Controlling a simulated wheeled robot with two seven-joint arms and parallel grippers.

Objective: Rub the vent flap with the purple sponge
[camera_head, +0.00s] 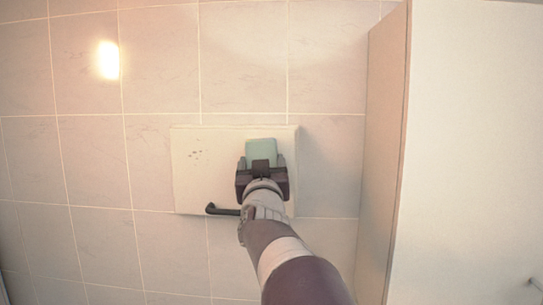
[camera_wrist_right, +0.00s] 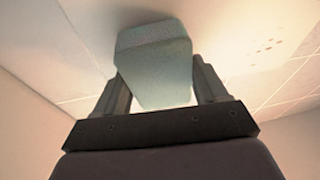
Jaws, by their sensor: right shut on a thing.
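The vent flap (camera_head: 222,180) is a cream square panel on the tiled wall, with a dark handle (camera_head: 224,210) at its lower edge. Small dark specks mark its upper left; they also show on the flap in the right wrist view (camera_wrist_right: 265,48). My right gripper (camera_head: 262,164) is in front of the flap's right half, shut on a pale teal sponge (camera_head: 261,149). The sponge (camera_wrist_right: 153,62) sits between both fingers in the wrist view, its far end at or close to the flap; contact is not clear. No purple sponge is in view. My left gripper is not in view.
The tiled wall (camera_head: 90,165) surrounds the flap and is clear on the left. A tall pale partition (camera_head: 384,150) stands out from the wall to the right of the flap, with a broad pale surface (camera_head: 475,150) beyond it.

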